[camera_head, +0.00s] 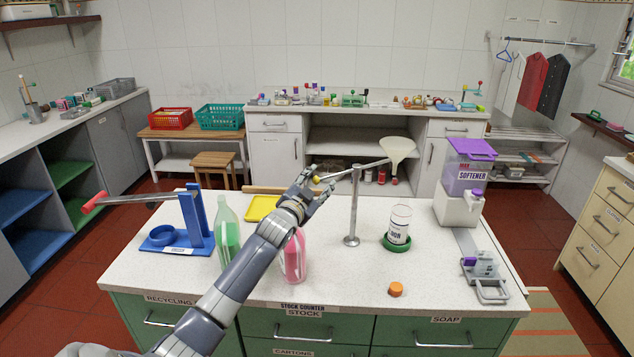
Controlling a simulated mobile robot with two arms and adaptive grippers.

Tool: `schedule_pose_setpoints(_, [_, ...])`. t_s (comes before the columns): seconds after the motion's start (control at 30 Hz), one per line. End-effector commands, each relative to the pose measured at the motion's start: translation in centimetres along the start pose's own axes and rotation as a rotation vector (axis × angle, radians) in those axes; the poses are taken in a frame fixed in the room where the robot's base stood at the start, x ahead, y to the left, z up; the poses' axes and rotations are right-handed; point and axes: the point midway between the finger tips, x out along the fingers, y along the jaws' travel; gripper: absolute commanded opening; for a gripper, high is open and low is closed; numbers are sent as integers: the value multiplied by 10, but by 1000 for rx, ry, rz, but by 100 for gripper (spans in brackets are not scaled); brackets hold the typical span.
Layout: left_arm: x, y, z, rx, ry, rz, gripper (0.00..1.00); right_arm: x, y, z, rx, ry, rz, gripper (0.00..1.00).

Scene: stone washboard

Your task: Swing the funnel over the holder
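A cream funnel (397,149) sits at the right end of a thin swing arm on an upright metal post (352,210) on the counter. The funnel is up and behind the white bottle (399,222), apart from it. The bottle stands in a green round holder (396,243). A small yellow knob (317,180) is at the arm's left end. My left gripper (316,187) is at this knob, its fingers close around or beside it; whether they grip it is too small to tell. My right gripper is not in view.
A green bottle (228,232) and a pink bottle (295,260) stand near my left arm. A blue stand with a red-handled lever (92,203) is at left. An orange cap (396,289) lies at the front. A softener dispenser (460,208) stands at right.

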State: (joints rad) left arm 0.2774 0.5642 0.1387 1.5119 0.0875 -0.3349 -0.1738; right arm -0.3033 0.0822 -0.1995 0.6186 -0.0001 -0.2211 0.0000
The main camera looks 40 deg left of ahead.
Motion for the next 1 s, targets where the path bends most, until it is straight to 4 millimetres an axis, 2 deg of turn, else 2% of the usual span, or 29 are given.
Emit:
schedule_pose_setpoints(0.17, [0, 0, -3, -1, 6, 0, 46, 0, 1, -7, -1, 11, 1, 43])
schedule_pose_setpoints(0.37, [-7, 0, -3, -1, 7, 0, 46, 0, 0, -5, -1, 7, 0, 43])
schedule_pose_setpoints(0.47, [-19, 1, -2, -1, 6, 2, 46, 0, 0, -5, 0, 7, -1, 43])
schedule_pose_setpoints(0.8, [-78, 1, 1, 0, 2, 3, 46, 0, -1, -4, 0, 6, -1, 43])
schedule_pose_setpoints(1.0, [-104, 1, 2, -2, 1, 2, 46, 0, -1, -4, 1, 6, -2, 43])
